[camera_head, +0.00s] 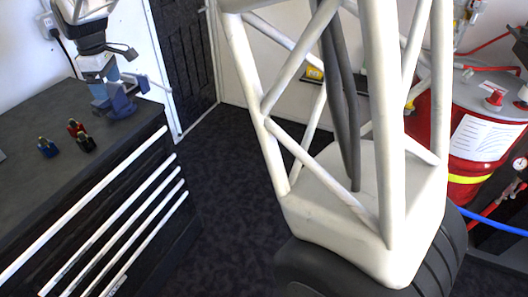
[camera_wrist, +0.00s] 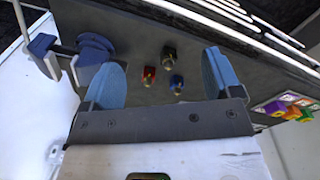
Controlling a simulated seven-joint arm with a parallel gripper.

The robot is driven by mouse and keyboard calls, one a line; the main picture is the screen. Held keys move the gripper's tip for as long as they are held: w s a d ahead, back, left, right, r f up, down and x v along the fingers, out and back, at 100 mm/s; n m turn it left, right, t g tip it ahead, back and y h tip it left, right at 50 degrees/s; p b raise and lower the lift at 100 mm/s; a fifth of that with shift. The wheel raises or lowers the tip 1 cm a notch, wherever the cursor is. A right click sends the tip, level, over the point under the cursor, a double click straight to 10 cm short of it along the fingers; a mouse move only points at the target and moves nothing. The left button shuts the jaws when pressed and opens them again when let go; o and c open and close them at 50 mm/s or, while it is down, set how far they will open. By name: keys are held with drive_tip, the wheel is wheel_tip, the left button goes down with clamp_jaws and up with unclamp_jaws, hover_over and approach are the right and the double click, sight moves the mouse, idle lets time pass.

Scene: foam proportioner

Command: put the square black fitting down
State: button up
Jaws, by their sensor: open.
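The small black fitting (camera_head: 86,144) stands on the dark bench top, close to a red fitting (camera_head: 76,127) and a blue fitting (camera_head: 47,148). In the wrist view the black fitting (camera_wrist: 168,53) shows beyond the space between my fingers, with the red (camera_wrist: 149,74) and blue (camera_wrist: 177,83) ones near it. My gripper (camera_head: 98,90) is over the back right part of the bench, apart from the fittings. In the wrist view my gripper (camera_wrist: 162,68) has its two blue fingers wide apart with nothing held between them. The black fitting's square shape is too small to make out.
A dark blue vise-like fixture (camera_head: 123,103) stands at the bench's right edge, very near my gripper; it also shows in the wrist view (camera_wrist: 45,48). Bare bench top (camera_head: 35,105) surrounds the fittings. Coloured pieces (camera_wrist: 288,107) lie at the wrist view's right. A red drum (camera_head: 475,135) stands far right.

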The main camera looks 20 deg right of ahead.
drive_tip(key=s+d+r+m+t, duration=0.15)
drive_tip(key=s+d+m, duration=0.25)
drive_tip(key=s+d, duration=0.55)
drive_tip(key=s+d+r+m+g, duration=0.1)
drive_tip(key=s+d+r+m, duration=0.2)
drive_tip(key=s+d, duration=0.65)
drive_tip(key=s+d+f+m, duration=0.4)
drive_tip(key=s+d, duration=0.3)
drive_tip(key=s, duration=0.4)
drive_tip(key=s+d+f+m+t, duration=0.1)
drive_tip(key=s+d+f+m, duration=0.2)
drive_tip(key=s+d, duration=0.5)
drive_tip(key=s+m, duration=0.1)
drive_tip(key=s, duration=0.1)
drive_tip(key=shift+s+d+f, duration=0.25)
drive_tip(key=shift+s+f, duration=0.1)
